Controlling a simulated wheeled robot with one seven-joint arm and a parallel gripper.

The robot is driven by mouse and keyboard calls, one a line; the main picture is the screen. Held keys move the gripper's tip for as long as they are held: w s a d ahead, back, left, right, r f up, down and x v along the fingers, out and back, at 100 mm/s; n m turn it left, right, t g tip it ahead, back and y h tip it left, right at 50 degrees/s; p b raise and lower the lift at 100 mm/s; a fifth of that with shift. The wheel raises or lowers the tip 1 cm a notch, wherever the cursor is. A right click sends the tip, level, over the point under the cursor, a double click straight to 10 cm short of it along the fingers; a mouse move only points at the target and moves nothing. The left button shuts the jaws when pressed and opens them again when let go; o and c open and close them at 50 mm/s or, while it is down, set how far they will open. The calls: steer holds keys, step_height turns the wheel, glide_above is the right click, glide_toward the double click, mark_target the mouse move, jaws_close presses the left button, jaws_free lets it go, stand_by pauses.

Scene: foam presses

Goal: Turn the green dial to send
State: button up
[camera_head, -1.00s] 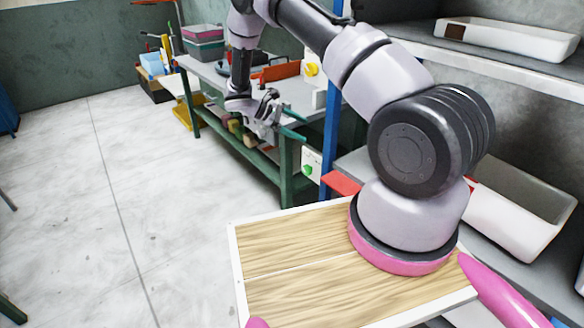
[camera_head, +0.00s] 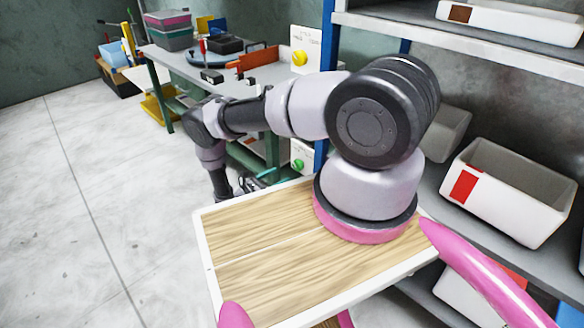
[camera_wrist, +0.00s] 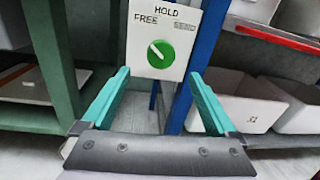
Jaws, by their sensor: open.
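The green dial (camera_wrist: 161,54) sits on a white panel (camera_wrist: 180,15) marked FREE, HOLD and SEND. Its white mark slants to the upper left, towards FREE; SEND is at the upper right. In the head view the green dial (camera_head: 298,164) shows on a small white plate by the blue post. My gripper (camera_wrist: 157,74) is open and empty, its two teal fingers apart. In the wrist view the dial appears between and just beyond the fingertips. In the head view my gripper (camera_head: 264,180) is low, partly hidden behind my wooden deck and arm.
A yellow dial (camera_head: 299,58) is on another white panel above. The green-legged workbench (camera_head: 158,98) stands left of the panel and the blue post (camera_wrist: 203,62) right of it. White bins (camera_head: 512,200) fill shelves at the right. The floor at the left is clear.

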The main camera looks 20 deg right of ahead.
mark_target(296, 167)
steer(key=x, duration=0.8)
steer(key=shift+w+d, duration=0.1)
steer(key=shift+d, duration=0.25)
steer(key=c, duration=1.4)
